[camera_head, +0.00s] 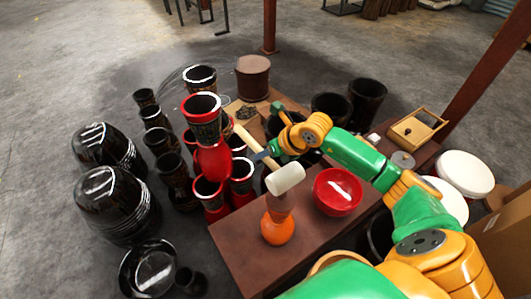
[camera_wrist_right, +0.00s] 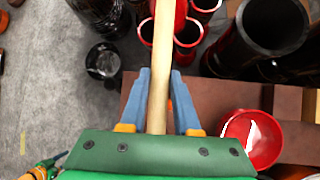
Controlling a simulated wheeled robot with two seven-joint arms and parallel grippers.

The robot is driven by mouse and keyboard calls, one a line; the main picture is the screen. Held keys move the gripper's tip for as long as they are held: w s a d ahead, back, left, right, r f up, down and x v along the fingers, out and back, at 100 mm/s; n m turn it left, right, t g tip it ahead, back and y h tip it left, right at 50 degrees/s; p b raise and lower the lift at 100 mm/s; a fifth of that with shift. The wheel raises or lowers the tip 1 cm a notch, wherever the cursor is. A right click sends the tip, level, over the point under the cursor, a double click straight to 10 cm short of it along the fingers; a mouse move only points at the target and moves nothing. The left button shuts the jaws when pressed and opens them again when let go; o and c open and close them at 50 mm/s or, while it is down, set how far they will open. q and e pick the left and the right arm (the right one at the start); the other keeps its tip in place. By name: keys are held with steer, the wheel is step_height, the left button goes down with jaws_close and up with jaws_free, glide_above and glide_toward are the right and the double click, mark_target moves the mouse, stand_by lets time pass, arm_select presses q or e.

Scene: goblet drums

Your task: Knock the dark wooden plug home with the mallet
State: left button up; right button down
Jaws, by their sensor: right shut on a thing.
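The mallet has a pale wooden handle and a white head (camera_head: 286,178). My right gripper (camera_head: 266,155) is shut on the handle. In the right wrist view the handle (camera_wrist_right: 160,65) runs between the blue fingers (camera_wrist_right: 160,108), and the mallet head is out of sight. The dark wooden plug (camera_head: 279,203) stands in the top of an orange gourd-shaped vessel (camera_head: 277,229) on the brown table. The mallet head is over the plug and hides its top; I cannot tell whether they touch. My left gripper is not in view.
A red bowl (camera_head: 338,191) stands close right of the gourd on the brown table (camera_head: 236,245). Red and black goblet drums (camera_head: 212,160) crowd the left side. A wooden box (camera_head: 417,130) is at the right. The table front-left of the gourd is bare.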

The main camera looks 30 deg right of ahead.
step_height(320, 180, up, 5)
steer(key=p, duration=0.4)
steer(key=shift+r, duration=0.2)
steer(key=shift+f, duration=0.15)
stand_by(0.5)
